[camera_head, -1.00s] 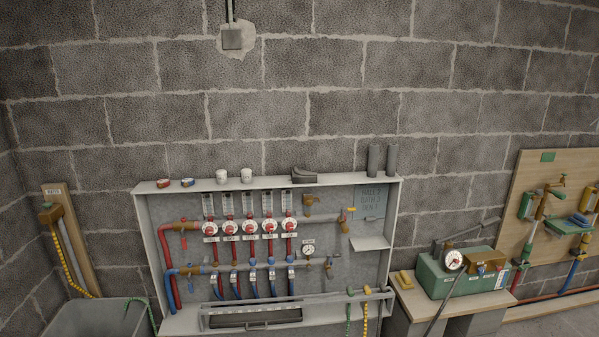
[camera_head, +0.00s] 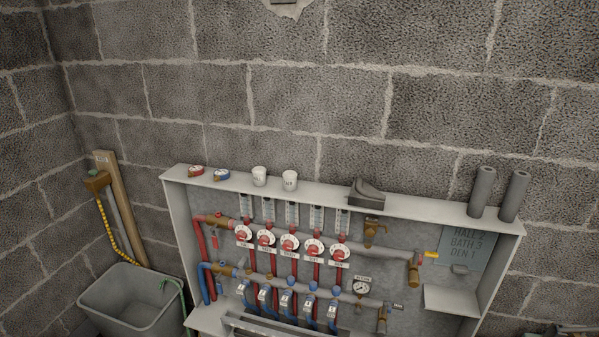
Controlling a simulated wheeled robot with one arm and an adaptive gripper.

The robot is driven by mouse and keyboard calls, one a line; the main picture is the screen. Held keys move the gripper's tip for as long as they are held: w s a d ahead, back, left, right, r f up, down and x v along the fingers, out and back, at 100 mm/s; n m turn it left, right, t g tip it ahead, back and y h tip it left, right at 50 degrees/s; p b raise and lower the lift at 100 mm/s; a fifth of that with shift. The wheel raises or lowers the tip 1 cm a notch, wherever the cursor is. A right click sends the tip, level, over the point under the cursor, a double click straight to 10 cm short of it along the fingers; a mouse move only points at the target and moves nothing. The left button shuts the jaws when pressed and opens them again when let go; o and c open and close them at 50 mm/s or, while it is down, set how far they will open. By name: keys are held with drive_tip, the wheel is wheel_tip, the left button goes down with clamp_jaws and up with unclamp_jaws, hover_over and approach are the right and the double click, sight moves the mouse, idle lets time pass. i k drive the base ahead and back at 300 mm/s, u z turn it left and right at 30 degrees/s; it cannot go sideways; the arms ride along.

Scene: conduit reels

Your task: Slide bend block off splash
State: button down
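A dark grey block with a curved, scooped top, which looks like the bend block (camera_head: 367,192), sits on the top ledge of the manifold cabinet (camera_head: 415,213), right of the middle. The word splash may mean this ledge or another surface; I cannot tell which from the picture. My gripper is not in view.
Valves and red dials (camera_head: 290,244) fill the cabinet below. A grey tub (camera_head: 133,300) is at lower left. A small shelf (camera_head: 452,300) juts out at right.

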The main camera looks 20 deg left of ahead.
sight(362, 193)
drive_tip(key=u, duration=1)
drive_tip(key=i, duration=1.05)
drive_tip(key=u, duration=1.05)
